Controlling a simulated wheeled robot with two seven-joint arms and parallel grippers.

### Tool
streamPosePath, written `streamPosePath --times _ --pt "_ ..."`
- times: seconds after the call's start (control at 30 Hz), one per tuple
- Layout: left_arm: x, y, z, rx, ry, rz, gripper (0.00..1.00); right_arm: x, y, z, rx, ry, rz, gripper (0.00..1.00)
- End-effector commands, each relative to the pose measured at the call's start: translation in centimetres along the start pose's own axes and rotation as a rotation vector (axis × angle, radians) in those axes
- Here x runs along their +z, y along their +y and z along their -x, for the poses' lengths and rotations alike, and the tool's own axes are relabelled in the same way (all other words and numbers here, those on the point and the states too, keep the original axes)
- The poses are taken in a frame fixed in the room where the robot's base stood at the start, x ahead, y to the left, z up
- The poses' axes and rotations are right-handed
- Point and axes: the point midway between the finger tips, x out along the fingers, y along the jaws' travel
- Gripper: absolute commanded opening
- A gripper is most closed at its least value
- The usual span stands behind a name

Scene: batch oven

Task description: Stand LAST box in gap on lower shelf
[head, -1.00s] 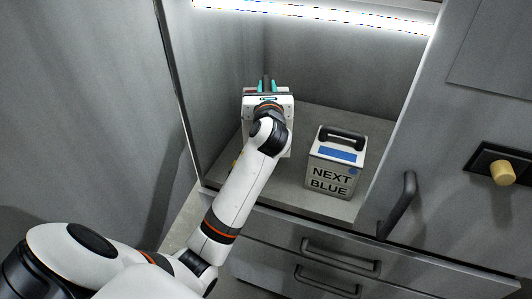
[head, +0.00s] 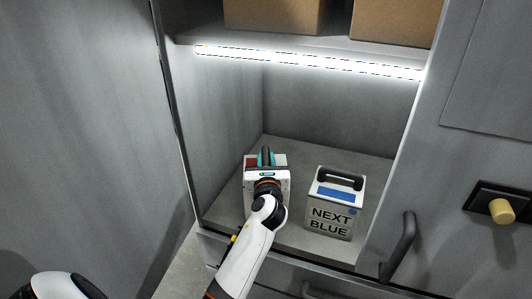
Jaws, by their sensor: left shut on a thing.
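My left gripper (head: 266,157) is inside the lit lower bay, its teal fingers upright and shut on a box (head: 252,161). The box is mostly hidden behind my gripper and wrist; a dark red patch and pale edges show. No word on it can be read. It is left of the white NEXT BLUE box (head: 331,218), with a narrow space between them. Whether its base touches the lower shelf (head: 297,225) is hidden. The NEXT BLUE box stands upright, with a black handle and blue label. My right gripper is not in view.
A grey side wall (head: 212,130) is close left of my gripper. A light strip (head: 310,64) runs under the upper shelf, which holds brown cartons (head: 275,14). A door handle (head: 400,245) and yellow knob (head: 502,210) are at the right.

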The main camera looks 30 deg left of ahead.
Motion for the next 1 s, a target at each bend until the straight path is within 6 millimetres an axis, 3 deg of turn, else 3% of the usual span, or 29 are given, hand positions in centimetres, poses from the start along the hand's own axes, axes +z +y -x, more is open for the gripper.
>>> streamPosePath --times 0.3,0.33,0.47,0.77,1.0 --pt "-0.4 0.0 0.0 0.002 0.013 0.003 0.0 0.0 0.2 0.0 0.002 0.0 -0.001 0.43" --pt "0.2 0.0 0.0 0.0 0.0 0.001 0.23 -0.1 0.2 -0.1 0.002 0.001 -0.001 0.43" --pt "0.1 0.0 0.0 0.0 0.0 0.001 0.43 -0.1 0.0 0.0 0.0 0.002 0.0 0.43" --pt "0.0 0.0 0.0 0.0 0.001 0.001 0.43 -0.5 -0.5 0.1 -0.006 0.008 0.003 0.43" --pt "0.3 0.0 3.3 0.001 -0.001 0.001 0.43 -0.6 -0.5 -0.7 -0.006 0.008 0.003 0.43"
